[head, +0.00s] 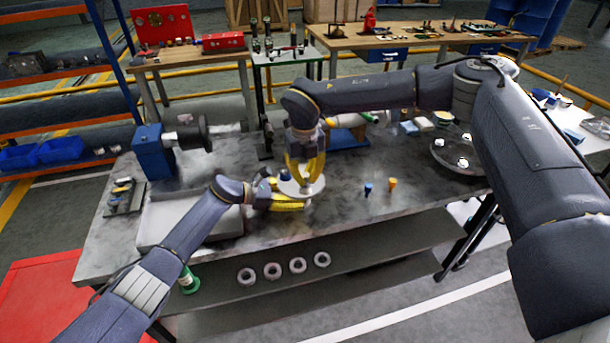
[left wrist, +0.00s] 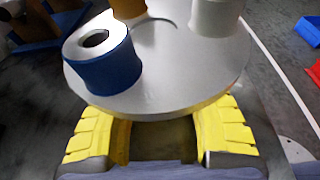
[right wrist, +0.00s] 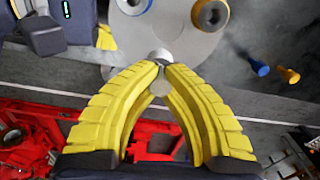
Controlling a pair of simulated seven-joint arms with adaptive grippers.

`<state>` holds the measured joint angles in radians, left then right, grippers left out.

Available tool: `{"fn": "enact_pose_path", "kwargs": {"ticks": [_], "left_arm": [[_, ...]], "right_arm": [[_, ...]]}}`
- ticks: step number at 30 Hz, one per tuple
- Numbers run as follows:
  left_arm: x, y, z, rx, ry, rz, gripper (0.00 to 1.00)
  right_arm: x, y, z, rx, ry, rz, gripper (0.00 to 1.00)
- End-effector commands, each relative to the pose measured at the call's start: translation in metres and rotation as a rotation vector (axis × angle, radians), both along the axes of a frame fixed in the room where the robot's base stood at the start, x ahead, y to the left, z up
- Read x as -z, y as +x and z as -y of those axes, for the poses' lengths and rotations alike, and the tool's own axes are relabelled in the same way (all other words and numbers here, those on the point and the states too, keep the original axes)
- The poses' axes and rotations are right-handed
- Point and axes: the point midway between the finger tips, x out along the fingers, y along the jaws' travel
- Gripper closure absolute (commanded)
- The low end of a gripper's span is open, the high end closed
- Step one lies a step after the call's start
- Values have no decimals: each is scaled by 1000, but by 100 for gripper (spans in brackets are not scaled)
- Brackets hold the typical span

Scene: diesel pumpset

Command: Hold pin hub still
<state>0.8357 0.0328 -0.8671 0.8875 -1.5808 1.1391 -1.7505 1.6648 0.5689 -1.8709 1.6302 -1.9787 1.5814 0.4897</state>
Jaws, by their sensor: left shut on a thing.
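The pin hub (head: 312,190) is a flat grey disc on the workbench. In the left wrist view the disc (left wrist: 160,92) carries a blue collar (left wrist: 103,60), an orange collar (left wrist: 128,8) and a light grey one (left wrist: 216,16). My left gripper (head: 296,202) is shut on the hub low at its near side; the disc's rim hides the contact. My right gripper (head: 304,180) points down over the hub. In the right wrist view its fingertips (right wrist: 160,68) close around a grey pin (right wrist: 158,87) at the grey collar. The pin's lower end is hidden.
A grey tray (head: 160,220) lies left, near a blue vise-like block (head: 152,152). A round plate (head: 455,155) is at the right. White rings (head: 272,270) lie on the lower shelf.

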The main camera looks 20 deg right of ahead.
Motion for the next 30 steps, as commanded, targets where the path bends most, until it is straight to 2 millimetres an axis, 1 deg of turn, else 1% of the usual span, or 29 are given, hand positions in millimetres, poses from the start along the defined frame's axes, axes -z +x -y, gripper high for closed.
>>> {"fn": "enact_pose_path", "kwargs": {"ticks": [1, 12, 13, 19, 26, 30], "left_arm": [[3, -2, 1, 2, 3, -3, 97], [3, -2, 1, 2, 3, -3, 97], [3, -2, 1, 2, 3, -3, 97], [3, -2, 1, 2, 3, -3, 97], [3, -2, 1, 2, 3, -3, 97], [3, -2, 1, 2, 3, -3, 97]], "right_arm": [[1, 0, 0, 0, 0, 0, 100], [6, 0, 0, 0, 0, 0, 100], [6, 0, 0, 0, 0, 0, 92], [6, 0, 0, 0, 0, 0, 69], [6, 0, 0, 0, 0, 0, 69], [-1, 0, 0, 0, 0, 1, 69]]}}
